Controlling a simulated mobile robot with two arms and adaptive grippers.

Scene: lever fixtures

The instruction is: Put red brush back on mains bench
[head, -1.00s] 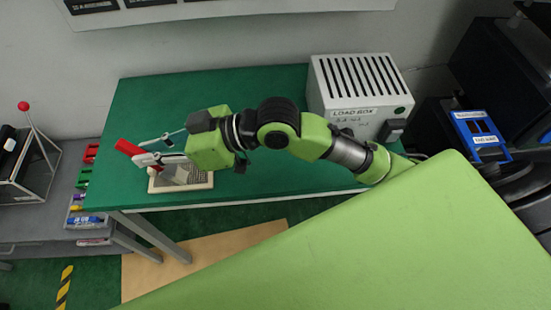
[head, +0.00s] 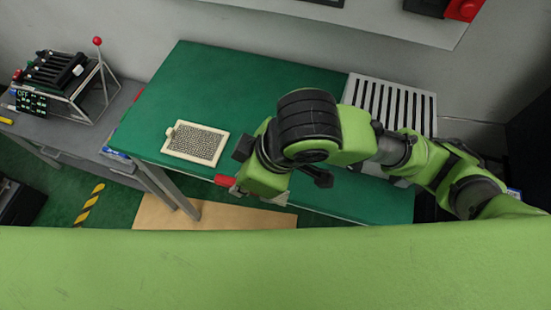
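A red piece (head: 226,181), which looks like part of the red brush, shows just below my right wrist at the front edge of the green bench (head: 215,80). The rest of the brush is hidden behind my wrist. My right gripper (head: 250,190) is mostly hidden by its own wrist; only pale edges show beside the red piece. It appears closed on the brush. My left gripper is not in view. I cannot tell which bench is the mains bench.
A pale tray with a mesh surface (head: 197,143) lies on the green bench. A grey slotted box (head: 390,105) stands at its right. At the left, a grey bench (head: 85,140) carries a lever fixture with an OFF panel (head: 60,85). The green bench's back left is clear.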

